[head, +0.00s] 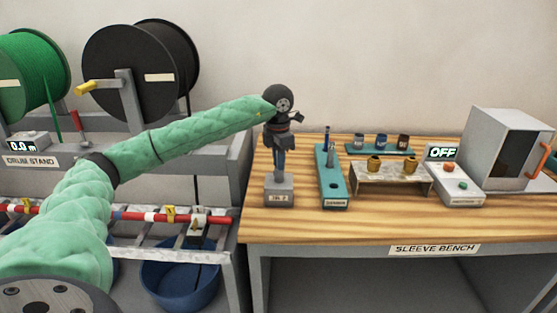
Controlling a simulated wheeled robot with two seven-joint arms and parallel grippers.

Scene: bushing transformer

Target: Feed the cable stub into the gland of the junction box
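My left gripper (281,150) points down over the left part of the bench, its dark wrist above it. A small grey block (279,192) with a white label, probably the junction box, stands on the bench right below the gripper. A dark bluish upright piece shows between the gripper and the block. I cannot tell whether it is the fingers, the cable stub or the gland. The finger gap is too small and dark to judge. My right gripper is out of view.
The sleeve bench (365,232) carries a teal tool rack (332,190), small cups on a raised stand (392,176), a control box reading OFF (455,184) and an oven-like box (507,150). Cable drums (130,70) stand at left. The bench front is clear.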

